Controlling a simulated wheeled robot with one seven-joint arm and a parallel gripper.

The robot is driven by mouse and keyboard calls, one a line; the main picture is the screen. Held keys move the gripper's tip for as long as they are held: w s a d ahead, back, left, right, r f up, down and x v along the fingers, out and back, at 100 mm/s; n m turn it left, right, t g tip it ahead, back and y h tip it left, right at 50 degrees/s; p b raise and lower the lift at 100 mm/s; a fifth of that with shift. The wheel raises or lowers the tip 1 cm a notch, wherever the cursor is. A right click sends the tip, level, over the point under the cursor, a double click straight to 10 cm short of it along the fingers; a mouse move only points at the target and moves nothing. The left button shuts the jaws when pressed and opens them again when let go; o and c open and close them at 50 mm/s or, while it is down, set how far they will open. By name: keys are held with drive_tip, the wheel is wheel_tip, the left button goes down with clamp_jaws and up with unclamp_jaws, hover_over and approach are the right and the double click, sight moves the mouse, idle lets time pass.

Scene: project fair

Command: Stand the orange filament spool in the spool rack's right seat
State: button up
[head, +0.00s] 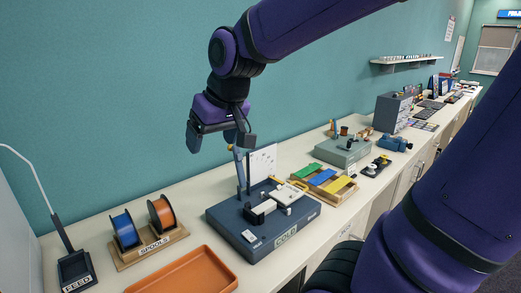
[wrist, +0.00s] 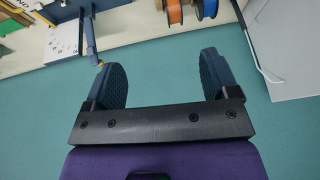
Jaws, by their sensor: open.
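The orange filament spool (head: 161,214) stands upright in the right seat of the wooden spool rack (head: 152,254), which is labelled SPOOLS. A blue spool (head: 125,231) stands beside it in the left part of the rack. My gripper (head: 221,139) is open and empty, raised well above the counter, up and to the right of the rack and apart from both spools. In the wrist view, my gripper (wrist: 163,75) has nothing between its fingers. The orange spool (wrist: 174,11) and blue spool (wrist: 206,8) show at the top edge, partly cut off. The seat bottoms are hidden.
A dark blue machine (head: 230,236) with an upright post stands right of the rack, below my gripper. An orange tray (head: 190,272) lies in front. A FEED stand (head: 76,268) with a bent rod is at the left. Several project items fill the counter farther right.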

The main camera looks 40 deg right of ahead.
drive_tip(key=s+d+r, duration=0.1)
drive_tip(key=s, duration=1.1)
drive_tip(key=shift+s+d+h, duration=0.15)
drive_tip(key=shift+s+h, duration=0.25)
